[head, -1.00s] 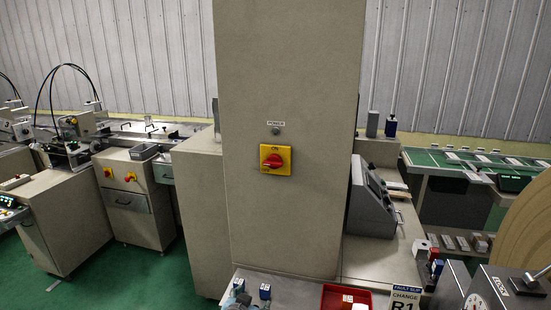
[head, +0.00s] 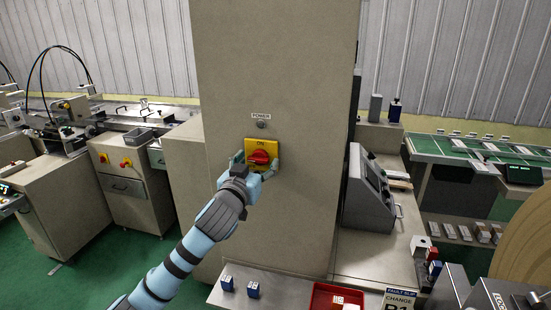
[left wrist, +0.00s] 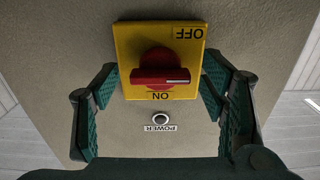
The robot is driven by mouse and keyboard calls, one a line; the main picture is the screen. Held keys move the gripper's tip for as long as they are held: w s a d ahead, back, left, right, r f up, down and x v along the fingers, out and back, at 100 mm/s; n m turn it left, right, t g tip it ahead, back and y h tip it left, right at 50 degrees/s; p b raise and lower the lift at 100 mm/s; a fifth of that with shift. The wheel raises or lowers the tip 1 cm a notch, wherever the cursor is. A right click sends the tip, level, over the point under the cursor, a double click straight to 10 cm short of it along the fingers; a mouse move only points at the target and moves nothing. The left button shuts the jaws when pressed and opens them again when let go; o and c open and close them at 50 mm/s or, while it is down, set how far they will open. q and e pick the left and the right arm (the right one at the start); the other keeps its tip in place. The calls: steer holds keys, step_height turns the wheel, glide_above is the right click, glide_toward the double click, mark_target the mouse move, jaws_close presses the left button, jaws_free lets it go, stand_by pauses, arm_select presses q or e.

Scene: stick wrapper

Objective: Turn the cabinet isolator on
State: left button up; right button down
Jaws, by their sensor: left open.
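The isolator is a red rotary knob (head: 259,157) on a yellow plate (head: 276,148) on the front of the tall beige cabinet (head: 265,70). In the left wrist view the knob (left wrist: 158,78) appears upside down. Its handle lies level, with the white mark toward the right of that view. ON is printed below it and OFF at the upper right. My left gripper (head: 254,168) is open at the plate. Its fingers (left wrist: 158,80) stand on either side of the knob, apart from it. My right gripper is not in view.
A grey POWER lamp (head: 261,124) sits above the plate and looks unlit. A shelf with small blue boxes (head: 253,289) and a red tray (head: 322,300) lies below. A grey console (head: 371,195) stands to the right. Machines stand at the left.

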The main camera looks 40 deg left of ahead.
arm_select(q)
steer(key=shift+a+r, duration=0.1)
steer(key=shift+a, duration=0.05)
steer(key=shift+s+r, duration=0.1)
steer(key=shift+s, duration=0.2)
steer(key=shift+s+r, duration=0.15)
steer(key=shift+s, duration=0.1)
steer(key=shift+s+d+r, duration=0.1)
steer(key=shift+d, duration=0.15)
steer(key=shift+c, duration=0.9)
steer(key=c, duration=0.3)
steer(key=shift+w, duration=0.2)
steer(key=c, duration=0.7)
steer(key=shift+o, duration=0.2)
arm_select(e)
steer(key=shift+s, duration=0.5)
